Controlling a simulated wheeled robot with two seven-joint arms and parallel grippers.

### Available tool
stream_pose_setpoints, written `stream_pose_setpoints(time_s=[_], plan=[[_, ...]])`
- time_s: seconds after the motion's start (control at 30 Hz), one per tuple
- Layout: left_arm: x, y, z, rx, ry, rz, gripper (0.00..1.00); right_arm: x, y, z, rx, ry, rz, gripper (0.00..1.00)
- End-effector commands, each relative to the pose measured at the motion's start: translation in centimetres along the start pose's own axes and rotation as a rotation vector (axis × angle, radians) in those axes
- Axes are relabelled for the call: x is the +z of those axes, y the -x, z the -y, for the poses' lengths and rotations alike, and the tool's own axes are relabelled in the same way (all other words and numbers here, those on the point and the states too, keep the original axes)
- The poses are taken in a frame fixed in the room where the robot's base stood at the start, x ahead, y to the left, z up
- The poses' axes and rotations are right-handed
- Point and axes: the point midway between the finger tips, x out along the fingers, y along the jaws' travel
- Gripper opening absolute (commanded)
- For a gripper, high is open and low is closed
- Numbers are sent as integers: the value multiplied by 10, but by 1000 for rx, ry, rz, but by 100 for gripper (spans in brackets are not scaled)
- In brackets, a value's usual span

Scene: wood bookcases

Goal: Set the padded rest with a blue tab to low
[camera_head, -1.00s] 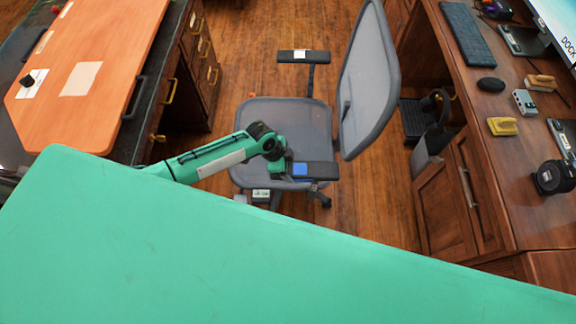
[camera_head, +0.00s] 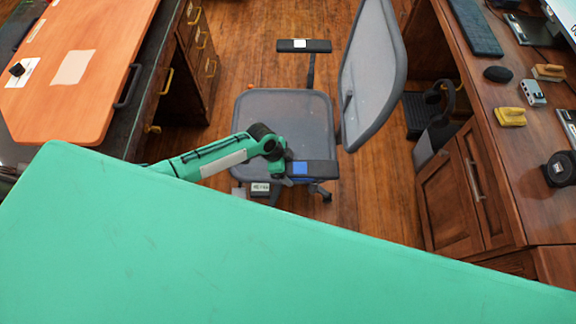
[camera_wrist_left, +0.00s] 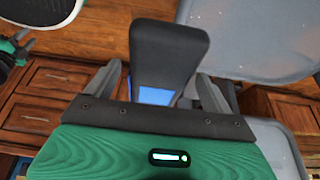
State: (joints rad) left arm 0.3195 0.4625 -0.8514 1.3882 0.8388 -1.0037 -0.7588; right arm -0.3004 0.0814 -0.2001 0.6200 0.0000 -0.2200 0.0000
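The padded rest with a blue tab (camera_head: 321,167) is the near armrest of a grey office chair, a dark pad with the blue tab (camera_head: 300,168) at its left end. My left gripper (camera_head: 284,171) is at that end. In the left wrist view the dark pad (camera_wrist_left: 168,48) and the blue tab (camera_wrist_left: 156,96) lie between the two spread fingers of my left gripper (camera_wrist_left: 160,78). A gap shows between each finger and the rest. The post under the rest is mostly hidden. My right gripper is not in view.
The other armrest (camera_head: 322,46), with a white tab, is on the chair's far side. The chair's backrest (camera_head: 373,75) stands to the right. A wooden desk (camera_head: 500,180) is at right, an orange-topped cabinet (camera_head: 100,80) at left. Wood floor (camera_head: 255,55) is open between.

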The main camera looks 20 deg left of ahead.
Motion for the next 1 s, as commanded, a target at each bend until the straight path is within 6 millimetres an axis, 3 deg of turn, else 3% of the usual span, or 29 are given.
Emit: stream_pose_setpoints(time_s=[0.17,0.33,0.8,1.0], plan=[[-1,2,0,-1,0,-2,85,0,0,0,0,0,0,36],[-1,17,1,-3,0,-3,85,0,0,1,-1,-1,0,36],[0,110,1,-2,-2,0,85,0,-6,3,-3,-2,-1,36],[0,133,1,0,0,0,85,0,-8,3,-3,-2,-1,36]])
